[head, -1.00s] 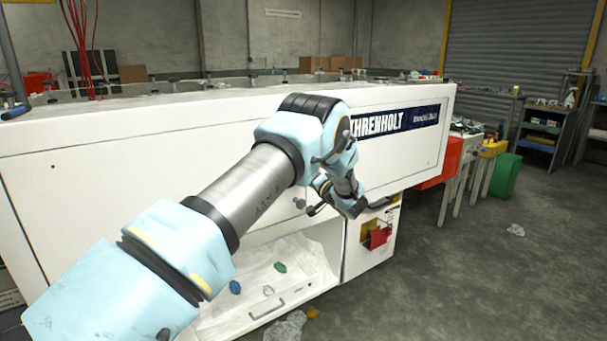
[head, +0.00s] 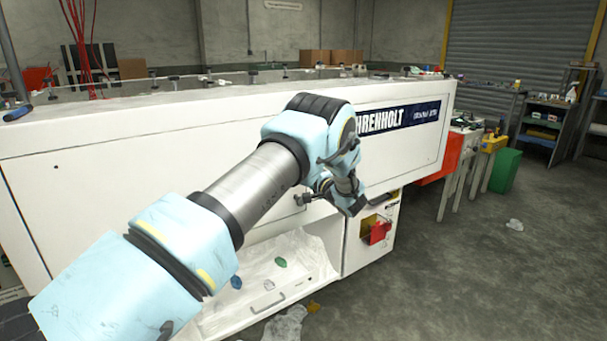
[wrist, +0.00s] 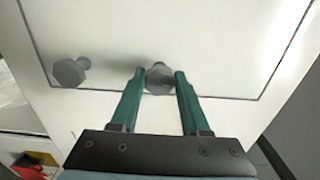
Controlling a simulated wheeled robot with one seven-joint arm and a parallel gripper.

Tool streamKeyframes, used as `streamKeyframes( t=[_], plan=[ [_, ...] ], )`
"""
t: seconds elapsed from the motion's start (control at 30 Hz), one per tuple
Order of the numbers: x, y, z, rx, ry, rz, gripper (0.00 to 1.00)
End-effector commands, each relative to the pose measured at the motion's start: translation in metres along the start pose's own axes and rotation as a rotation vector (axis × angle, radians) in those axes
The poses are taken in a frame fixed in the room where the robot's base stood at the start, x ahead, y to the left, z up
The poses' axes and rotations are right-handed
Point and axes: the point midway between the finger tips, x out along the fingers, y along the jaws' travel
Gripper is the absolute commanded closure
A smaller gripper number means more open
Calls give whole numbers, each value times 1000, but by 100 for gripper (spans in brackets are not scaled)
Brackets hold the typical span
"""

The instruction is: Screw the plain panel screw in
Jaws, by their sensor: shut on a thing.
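My gripper (wrist: 159,76) has its two teal fingers on either side of a grey hex-headed screw (wrist: 158,79) near the lower edge of the white panel (wrist: 190,35). It is shut on that screw's head. How deep the screw sits is hidden by the head. A second grey hex-headed screw (wrist: 70,72) stands out from the panel to the left, apart from the fingers; it also shows in the head view (head: 300,199). In the head view my wrist hides the gripped screw and the fingertips.
Below the panel is an open white bay (head: 255,285) with small coloured pieces in it. A red part (head: 379,232) sits in an opening to its right. A red box and a green bin (head: 505,170) stand further right. The floor at the right is mostly clear.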

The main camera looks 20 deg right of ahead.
Motion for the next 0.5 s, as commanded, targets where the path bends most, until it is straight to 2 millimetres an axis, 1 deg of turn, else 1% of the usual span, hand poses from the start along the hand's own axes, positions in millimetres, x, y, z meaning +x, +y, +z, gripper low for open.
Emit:
streamKeyframes(
  t=[0.33, 0.37, 0.5],
  plan=[
    [-1, 2, 0, 5, 0, 2, 100],
    [-1, 2, 0, 5, 0, 2, 53],
    [0, 1, 0, 4, 0, 2, 38]
  ],
)
